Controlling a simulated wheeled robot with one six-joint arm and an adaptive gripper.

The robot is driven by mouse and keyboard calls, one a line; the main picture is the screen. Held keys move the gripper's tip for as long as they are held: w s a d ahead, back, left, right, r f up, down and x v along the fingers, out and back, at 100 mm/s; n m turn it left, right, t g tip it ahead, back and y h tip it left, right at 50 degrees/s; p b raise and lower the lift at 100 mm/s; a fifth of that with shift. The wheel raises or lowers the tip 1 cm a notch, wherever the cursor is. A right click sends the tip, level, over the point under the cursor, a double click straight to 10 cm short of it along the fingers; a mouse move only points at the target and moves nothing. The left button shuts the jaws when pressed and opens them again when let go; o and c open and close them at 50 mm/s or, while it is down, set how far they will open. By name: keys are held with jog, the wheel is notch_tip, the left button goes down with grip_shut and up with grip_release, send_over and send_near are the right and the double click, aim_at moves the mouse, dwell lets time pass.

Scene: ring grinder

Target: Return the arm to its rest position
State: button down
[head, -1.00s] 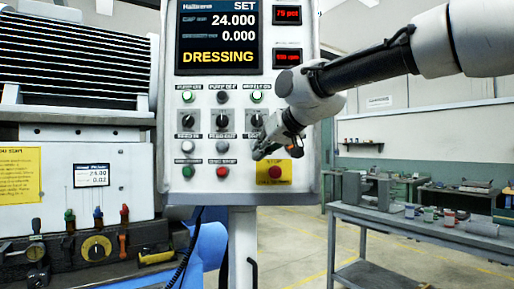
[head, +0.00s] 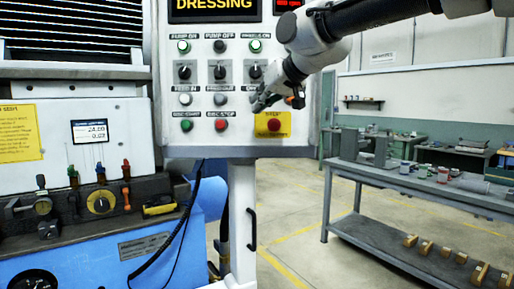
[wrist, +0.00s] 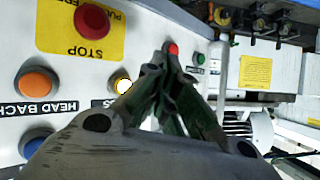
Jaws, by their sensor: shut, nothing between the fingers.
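My gripper (head: 260,102) is in front of the lower right part of the grey control panel (head: 166,100) in the head view. It appears just above and left of the red stop button (head: 274,125) on its yellow plate. In the wrist view my gripper (wrist: 165,62) has its fingers drawn together with nothing between them. The stop button (wrist: 91,17) shows there at the upper left, apart from the fingers. My arm reaches in from the upper right of the head view. I cannot tell how far the fingertips are from the panel.
The grinder (head: 60,80) with its levers and blue base stands at the left. A grey workbench (head: 425,189) with cans on top and blocks on its lower shelf stands at the right. Open floor (head: 300,200) lies between the panel post and the bench.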

jog(key=s+d+f+g+h, duration=0.1)
jog(key=s+d+f+g, duration=0.15)
jog(key=f, duration=0.35)
jog(key=s+d+f+g+h, duration=0.1)
jog(key=s+d+f+h, duration=0.15)
jog(key=f, duration=0.25)
jog(key=s+d+f+m+h, duration=0.1)
jog(key=s+d+f, duration=0.3)
jog(key=s+d, duration=0.4)
jog(key=s+d+f+m+g+h, duration=0.1)
jog(key=s+d+f, duration=0.4)
jog(key=d, duration=0.7)
jog(key=s+d+f+m+h, duration=0.2)
jog(key=s+d+f, duration=0.3)
jog(key=s+d, duration=0.5)
jog(key=shift+s+d+f+m+g, duration=0.2)
jog(key=shift+s+d+m+g, duration=0.15)
jog(key=shift+d+m, duration=0.25)
dwell(3.3)
